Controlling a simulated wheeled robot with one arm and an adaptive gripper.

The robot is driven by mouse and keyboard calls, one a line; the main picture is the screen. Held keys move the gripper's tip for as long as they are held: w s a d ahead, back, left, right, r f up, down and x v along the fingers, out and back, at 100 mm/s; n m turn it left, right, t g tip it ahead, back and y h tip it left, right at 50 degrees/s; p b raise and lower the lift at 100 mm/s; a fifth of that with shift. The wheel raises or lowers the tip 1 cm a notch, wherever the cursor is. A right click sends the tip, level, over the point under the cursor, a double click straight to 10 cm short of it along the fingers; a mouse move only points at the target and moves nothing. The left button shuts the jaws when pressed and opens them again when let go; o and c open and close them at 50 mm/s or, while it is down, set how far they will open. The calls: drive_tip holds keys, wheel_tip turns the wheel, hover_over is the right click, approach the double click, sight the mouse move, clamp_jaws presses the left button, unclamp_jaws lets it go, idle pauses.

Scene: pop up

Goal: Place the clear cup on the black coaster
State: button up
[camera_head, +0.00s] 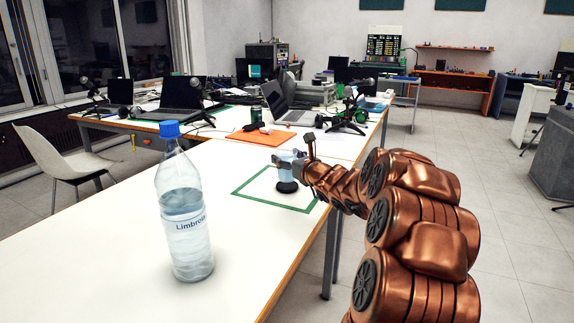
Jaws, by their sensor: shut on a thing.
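The clear cup (287,174) is small and see-through in the camera_head view, inside the green outlined square on the white table. My gripper (288,161) is shut on the cup and reaches it from the right. The black coaster (287,187) is a small dark disc directly under the cup. The cup looks upright. Whether its base touches the coaster or is just above it, I cannot tell at this size. My fingers hide part of the cup.
A large water bottle with a blue cap (186,215) stands on the near left of the table (110,240). An orange mat (258,138), laptops and small tripods lie farther back. The green square (248,197) is otherwise clear around the cup.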

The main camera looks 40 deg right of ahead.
drive_tip(key=shift+w+d+f+b, duration=0.2)
drive_tip(key=shift+w+d+f, duration=0.2)
drive_tip(key=shift+w+f, duration=0.15)
drive_tip(key=shift+w+d+f+b, duration=0.2)
drive_tip(key=shift+w+d+f, duration=0.2)
drive_tip(key=shift+f, duration=0.3)
drive_tip(key=shift+w+d+f+b, duration=0.2)
drive_tip(key=shift+w+d+f, duration=0.15)
drive_tip(key=shift+w+f, duration=0.2)
drive_tip(key=shift+f, duration=0.2)
drive_tip(key=o, duration=1.3)
